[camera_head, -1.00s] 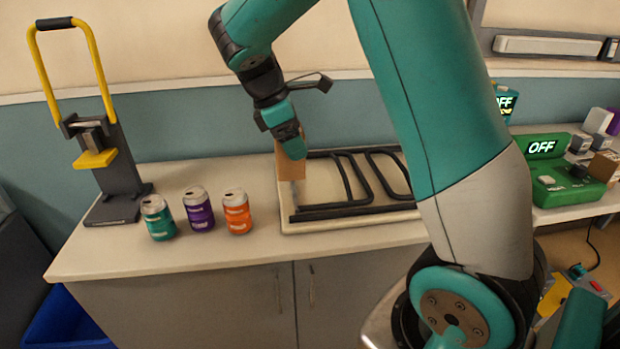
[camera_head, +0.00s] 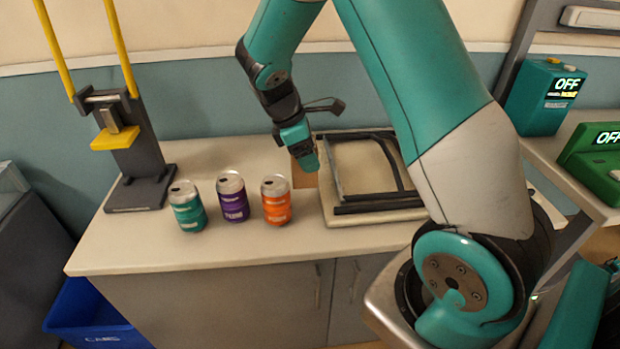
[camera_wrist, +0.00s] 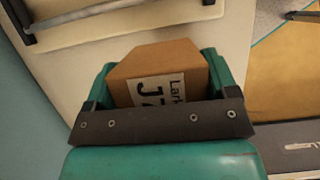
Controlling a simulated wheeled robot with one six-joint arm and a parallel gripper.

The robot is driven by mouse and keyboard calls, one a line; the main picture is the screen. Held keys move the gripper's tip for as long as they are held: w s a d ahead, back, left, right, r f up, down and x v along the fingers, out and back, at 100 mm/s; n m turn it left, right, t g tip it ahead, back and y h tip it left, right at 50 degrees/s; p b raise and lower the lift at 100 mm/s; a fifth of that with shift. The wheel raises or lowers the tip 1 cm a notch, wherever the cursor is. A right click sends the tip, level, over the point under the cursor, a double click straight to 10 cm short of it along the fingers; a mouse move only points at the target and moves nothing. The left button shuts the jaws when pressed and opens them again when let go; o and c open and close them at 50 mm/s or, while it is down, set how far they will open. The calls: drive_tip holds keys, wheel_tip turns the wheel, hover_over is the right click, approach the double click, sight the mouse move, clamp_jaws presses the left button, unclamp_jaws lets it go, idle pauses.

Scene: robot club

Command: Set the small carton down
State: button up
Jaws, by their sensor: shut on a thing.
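The small brown carton (camera_wrist: 160,65) fills the space between the jaws of my gripper (camera_wrist: 160,85) in the wrist view. Part of a white label with black print shows on it. In the head view my gripper (camera_head: 307,160) is over the counter, just left of a pale tray with dark bars.
Teal (camera_head: 188,208), purple (camera_head: 233,200) and orange (camera_head: 276,202) cans stand left of the gripper. The pale tray (camera_head: 345,218) lies to its right. A yellow-handled press (camera_head: 135,150) stands at the counter's left. Bare counter (camera_head: 150,245) shows in front of the cans.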

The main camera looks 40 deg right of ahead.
sight(308, 177)
drive_tip(key=shift+f, duration=3.55)
drive_tip(key=shift+f, duration=0.15)
drive_tip(key=o, duration=0.9)
